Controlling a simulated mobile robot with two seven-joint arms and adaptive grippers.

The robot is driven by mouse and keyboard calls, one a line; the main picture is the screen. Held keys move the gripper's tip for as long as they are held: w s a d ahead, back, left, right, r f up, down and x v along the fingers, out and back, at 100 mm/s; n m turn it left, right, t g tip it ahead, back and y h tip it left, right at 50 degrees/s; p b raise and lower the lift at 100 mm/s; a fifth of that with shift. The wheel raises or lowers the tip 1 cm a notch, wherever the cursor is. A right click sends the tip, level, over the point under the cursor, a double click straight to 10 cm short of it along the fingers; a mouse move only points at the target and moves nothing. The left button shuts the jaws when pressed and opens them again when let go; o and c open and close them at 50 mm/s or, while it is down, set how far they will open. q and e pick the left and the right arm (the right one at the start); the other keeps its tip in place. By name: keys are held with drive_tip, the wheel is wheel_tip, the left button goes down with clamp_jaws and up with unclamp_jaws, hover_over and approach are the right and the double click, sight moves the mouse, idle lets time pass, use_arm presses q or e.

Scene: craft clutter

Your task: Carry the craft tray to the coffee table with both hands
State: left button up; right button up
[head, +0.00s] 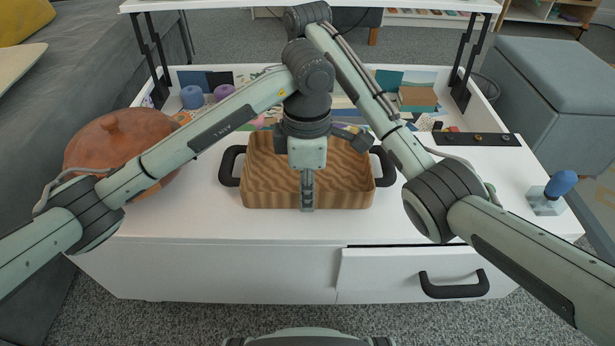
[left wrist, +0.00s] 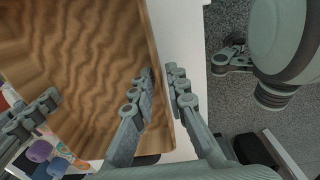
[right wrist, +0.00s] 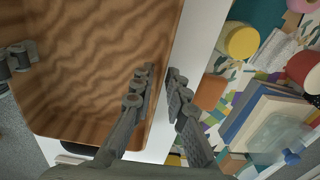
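The craft tray (head: 258,190) is a wavy-grained wooden tray with a black handle on each side. It is over the front part of the white coffee table (head: 215,220); I cannot tell whether it touches the top. My left gripper (head: 307,192) points down at the middle of the tray's front wall. In the left wrist view its fingers (left wrist: 160,85) are closed with that wall between them. My right gripper (right wrist: 160,85) has its fingers closed on either side of the back wall. In the head view it is mostly hidden behind my left wrist.
A terracotta lidded pot (head: 105,150) stands left, beside my left arm. A blue-handled stamp (head: 547,195) is at the right end. The table's raised top (head: 240,3) is at the back. A drawer (head: 385,272) is below the front edge.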

use_arm(q)
drive_tip(key=shift+o, duration=0.7)
drive_tip(key=shift+s+d+r, duration=0.1)
drive_tip(key=shift+d, duration=0.2)
use_arm(e)
drive_tip(key=shift+o, duration=0.7)
drive_tip(key=shift+a, duration=0.15)
use_arm(q)
drive_tip(key=shift+r, duration=0.1)
